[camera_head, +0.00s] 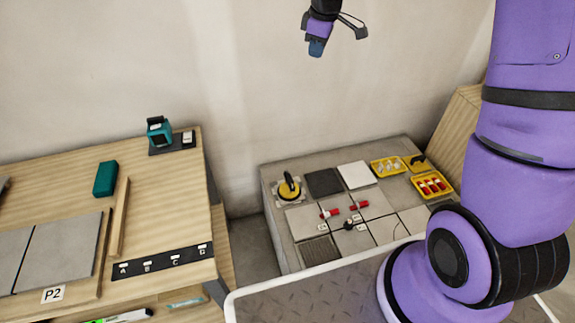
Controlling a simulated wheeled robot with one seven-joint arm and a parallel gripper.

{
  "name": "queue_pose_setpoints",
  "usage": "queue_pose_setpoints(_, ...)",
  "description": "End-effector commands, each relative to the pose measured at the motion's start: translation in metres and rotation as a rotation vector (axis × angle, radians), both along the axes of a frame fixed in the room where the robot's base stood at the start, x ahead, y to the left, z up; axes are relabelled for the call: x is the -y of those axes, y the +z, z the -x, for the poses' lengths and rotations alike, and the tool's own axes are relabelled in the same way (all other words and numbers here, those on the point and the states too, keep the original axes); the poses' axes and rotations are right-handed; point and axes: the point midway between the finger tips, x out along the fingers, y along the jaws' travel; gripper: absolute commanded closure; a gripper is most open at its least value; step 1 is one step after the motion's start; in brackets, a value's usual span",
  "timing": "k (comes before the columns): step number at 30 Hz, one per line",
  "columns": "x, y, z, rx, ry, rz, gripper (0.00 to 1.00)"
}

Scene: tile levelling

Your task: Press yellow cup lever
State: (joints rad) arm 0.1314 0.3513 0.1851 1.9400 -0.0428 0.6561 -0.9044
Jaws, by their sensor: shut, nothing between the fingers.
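The yellow suction cup (289,190) with a black lever on top stands at the left corner of the grey tiled platform. It is small in this view, and I cannot tell whether its lever is up or down. My gripper (316,49) is at the top of the picture, in front of the bare wall, high above the platform and well apart from the cup. Its fingers are shut and empty.
Red-and-white levelling pieces (358,205) lie on the tiles. Yellow trays (432,185) sit at the platform's right. A wooden workbench (190,220) at left holds a teal device (159,130) and a teal block (105,178). Space above the platform is clear.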

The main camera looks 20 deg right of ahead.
Motion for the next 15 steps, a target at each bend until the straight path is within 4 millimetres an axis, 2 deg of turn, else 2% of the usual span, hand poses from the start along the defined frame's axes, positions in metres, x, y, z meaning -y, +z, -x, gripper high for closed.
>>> queue_pose_setpoints(1, 0.0, -0.015, -0.01, -0.012, 0.025, -0.003, 1.0)
queue_pose_setpoints(6, -0.002, -0.058, -0.037, -0.03, 0.117, -0.011, 1.0)
queue_pose_setpoints(15, -0.004, -0.144, -0.076, -0.056, 0.27, -0.038, 1.0)
